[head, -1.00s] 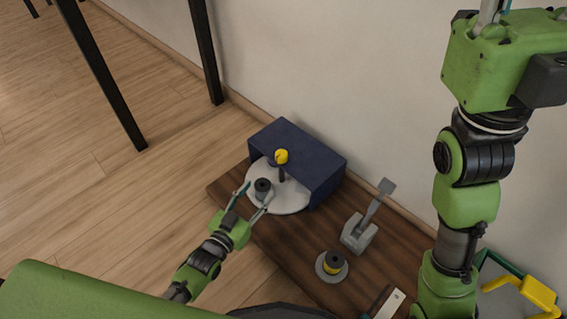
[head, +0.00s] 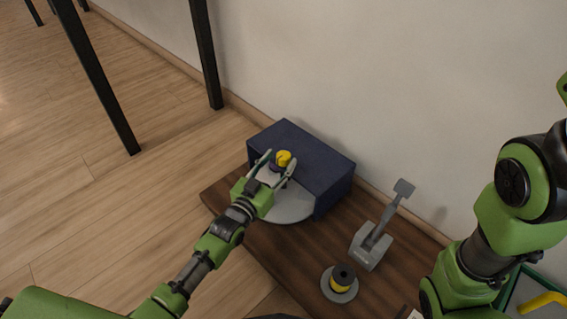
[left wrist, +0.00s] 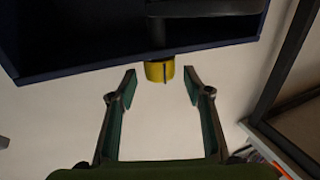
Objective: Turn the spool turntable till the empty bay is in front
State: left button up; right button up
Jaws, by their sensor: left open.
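The turntable is a pale round disc (head: 290,208), partly inside a navy housing (head: 310,165) open at the front. A yellow knob (head: 284,157) stands above the disc; it also shows in the left wrist view (left wrist: 158,72). My left gripper (head: 281,160) is open, with its fingers on either side of the knob in the head view. In the left wrist view the knob lies between the fingertip lines, with gaps on both sides. My left gripper and arm hide part of the disc, and I cannot tell which bay faces front. My right gripper is out of view.
A spool with a yellow band (head: 342,281) stands on a grey round base on the wooden board (head: 275,245). A grey lever device (head: 372,245) stands right of the turntable. The wall is close behind. A yellow and green item (head: 540,302) is at the lower right.

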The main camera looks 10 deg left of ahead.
pick_arm(q)
jog(key=shift+b+x, duration=0.65)
jog(key=shift+x, duration=0.95)
grip_shut()
